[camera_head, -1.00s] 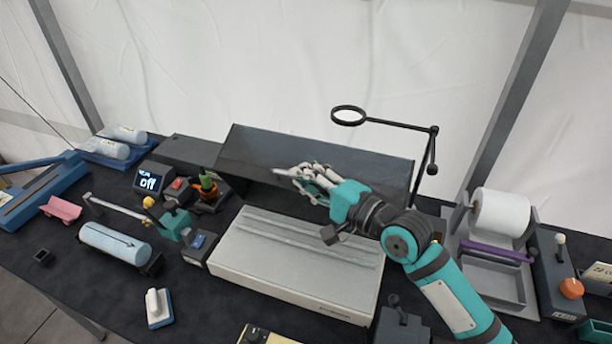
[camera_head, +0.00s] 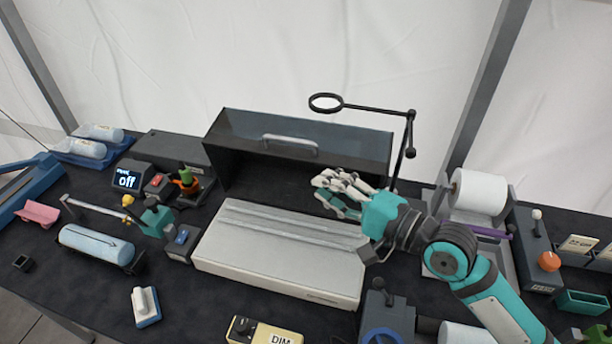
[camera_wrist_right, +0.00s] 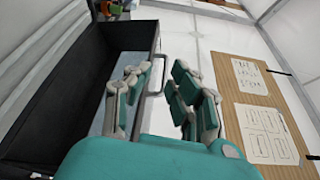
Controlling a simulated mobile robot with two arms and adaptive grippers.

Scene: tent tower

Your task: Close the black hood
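The black hood (camera_head: 345,145) stands open at the back middle of the table, behind the pale grey flat unit. Its grey bar handle (camera_head: 290,143) shows uncovered on the upper panel, with the dark interior below it. My right gripper (camera_head: 340,190) is in front of the hood's right half, lower than the handle and apart from it; its fingers are spread and empty. In the right wrist view, the hood's dark interior (camera_wrist_right: 65,95) is at left, and the handle (camera_wrist_right: 158,70) lies beyond the gap between the open fingers (camera_wrist_right: 160,90). My left gripper is not in view.
The pale grey unit (camera_head: 280,255) lies in front of the hood. A black ring on an arm (camera_head: 326,102) rises at the hood's right end. A paper roll (camera_head: 480,192) stands at right. Small devices, including an "off" display (camera_head: 126,181), are at left.

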